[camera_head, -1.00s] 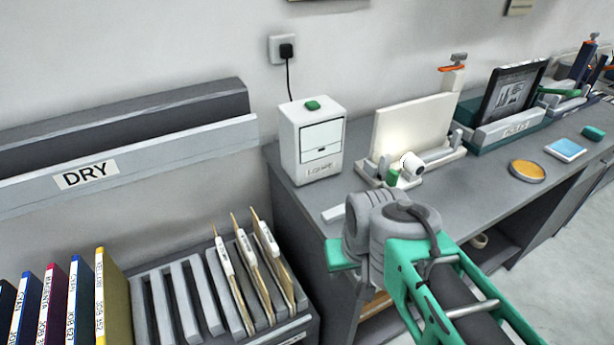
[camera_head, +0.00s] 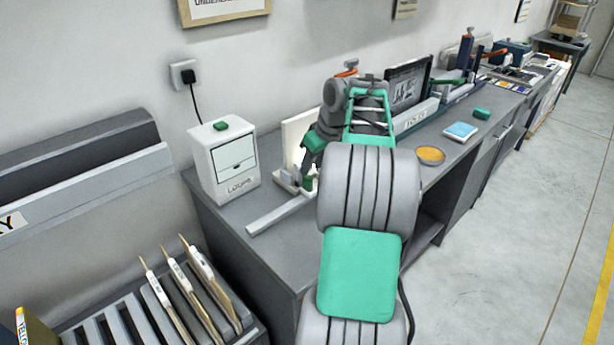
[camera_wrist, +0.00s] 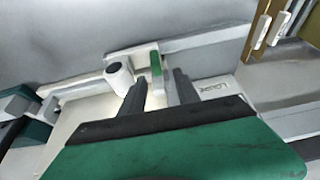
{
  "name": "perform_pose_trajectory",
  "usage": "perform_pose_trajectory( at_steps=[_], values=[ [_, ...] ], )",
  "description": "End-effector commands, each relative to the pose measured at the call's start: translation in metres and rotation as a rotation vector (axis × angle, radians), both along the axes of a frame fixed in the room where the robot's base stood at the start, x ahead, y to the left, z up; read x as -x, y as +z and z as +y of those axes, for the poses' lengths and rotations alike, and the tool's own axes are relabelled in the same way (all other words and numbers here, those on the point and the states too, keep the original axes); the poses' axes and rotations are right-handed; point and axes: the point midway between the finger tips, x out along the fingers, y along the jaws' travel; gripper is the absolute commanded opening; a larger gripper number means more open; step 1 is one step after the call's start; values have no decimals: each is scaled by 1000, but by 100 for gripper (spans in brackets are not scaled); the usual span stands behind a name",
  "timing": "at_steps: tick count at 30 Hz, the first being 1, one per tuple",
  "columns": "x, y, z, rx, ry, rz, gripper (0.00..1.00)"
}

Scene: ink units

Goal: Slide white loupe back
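The white loupe (camera_wrist: 114,80) is a short white cylinder with a dark round end. In the wrist view it sits on the pale rail (camera_wrist: 85,88) of a panel stand, just left of my left finger. I cannot tell whether the finger touches it. A green piece (camera_wrist: 156,64) on the rail lies beyond the gap between my fingers. My gripper (camera_wrist: 160,78) is open, its two dark fingers apart with nothing seen held. In the head view my arm covers the loupe; the green piece (camera_head: 308,184) and part of the white panel (camera_head: 292,140) show.
A white box with a drawer (camera_head: 232,183) and green top button stands left of the stand. A pale bar (camera_head: 285,213) lies on the grey desk before it. To the right are a framed tablet (camera_head: 407,88), a yellow dish (camera_head: 430,155) and a blue pad (camera_head: 460,131).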

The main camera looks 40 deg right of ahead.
Motion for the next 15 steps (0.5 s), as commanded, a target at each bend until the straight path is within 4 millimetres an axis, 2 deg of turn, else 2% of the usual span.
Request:
perform_pose_trajectory(
  at_steps=[2, 10, 15],
  values=[
    [0, -4, -9, 2, 2, -3, 38],
    [-18, -48, -7, 1, 4, -2, 38],
    [-27, -68, -8, 3, 2, -3, 38]
  ],
)
